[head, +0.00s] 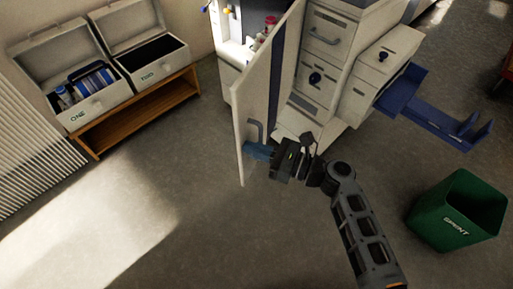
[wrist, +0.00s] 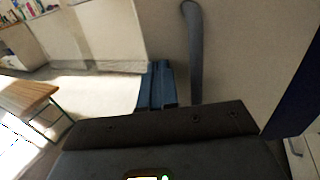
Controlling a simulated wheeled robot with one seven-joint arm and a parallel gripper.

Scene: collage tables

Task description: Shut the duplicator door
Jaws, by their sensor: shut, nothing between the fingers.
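The duplicator door (head: 264,85) is a tall pale panel that stands swung open, out from the white machine (head: 325,60). A grey bar handle (head: 254,130) is low on the door, and it also shows in the wrist view (wrist: 194,50). My gripper (head: 257,152) has its blue fingers shut and empty beside the lower part of the door, close to the handle. In the wrist view the fingertips (wrist: 157,85) are just left of the handle bar, not around it. I cannot tell whether they touch the door.
Small bottles (head: 268,24) show behind the door's top edge. A wooden bench (head: 135,110) at left holds two open boxes, ONE (head: 97,109) and TWO (head: 148,81). A blue tray (head: 430,110) juts out at right. A green bin (head: 455,212) stands at lower right. The floor at left is clear.

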